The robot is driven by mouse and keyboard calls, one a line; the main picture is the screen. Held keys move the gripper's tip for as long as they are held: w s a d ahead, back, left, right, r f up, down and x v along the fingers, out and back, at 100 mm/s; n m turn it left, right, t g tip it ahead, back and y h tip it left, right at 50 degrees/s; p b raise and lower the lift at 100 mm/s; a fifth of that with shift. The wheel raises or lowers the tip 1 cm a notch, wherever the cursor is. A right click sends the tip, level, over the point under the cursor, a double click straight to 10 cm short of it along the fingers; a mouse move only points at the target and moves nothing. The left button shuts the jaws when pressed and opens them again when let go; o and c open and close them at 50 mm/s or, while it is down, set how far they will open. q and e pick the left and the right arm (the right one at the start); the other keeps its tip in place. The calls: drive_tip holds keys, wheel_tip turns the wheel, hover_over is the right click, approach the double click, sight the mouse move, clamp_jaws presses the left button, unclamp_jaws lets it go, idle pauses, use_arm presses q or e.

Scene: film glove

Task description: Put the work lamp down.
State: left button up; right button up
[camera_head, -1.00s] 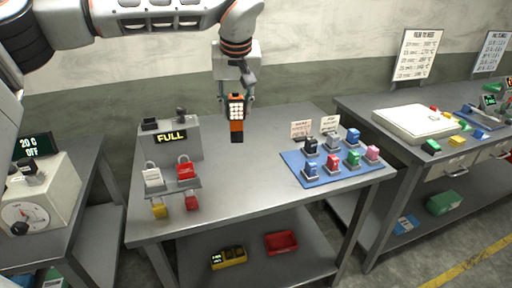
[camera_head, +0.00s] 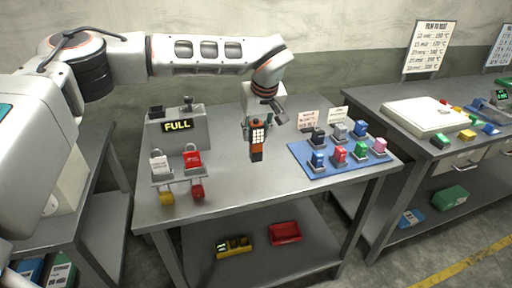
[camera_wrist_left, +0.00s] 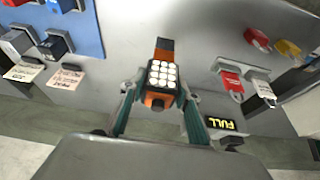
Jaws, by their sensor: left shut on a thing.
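The work lamp (camera_head: 257,137) is orange and black with a face of white round lights. My left gripper (camera_head: 258,124) is shut on it over the metal table (camera_head: 225,190), between the FULL box and the blue mat. The lamp hangs roughly upright, its black end down. I cannot tell whether that end touches the tabletop. In the left wrist view the lamp (camera_wrist_left: 161,76) sits between the two fingers of my left gripper (camera_wrist_left: 159,92), its lit face toward the camera. My right gripper is not in view.
A grey box with a FULL display (camera_head: 180,130) stands at the left, with red and white padlocks (camera_head: 192,158) in front. A blue mat (camera_head: 300,150) with several coloured blocks lies at the right. The tabletop in front of the lamp is clear.

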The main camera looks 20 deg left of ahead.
sight(257, 143)
use_arm(q)
drive_tip(key=shift+f, duration=2.85)
drive_tip(key=shift+f, duration=0.15)
drive_tip(key=o, duration=1.2)
drive_tip(key=shift+o, duration=0.2)
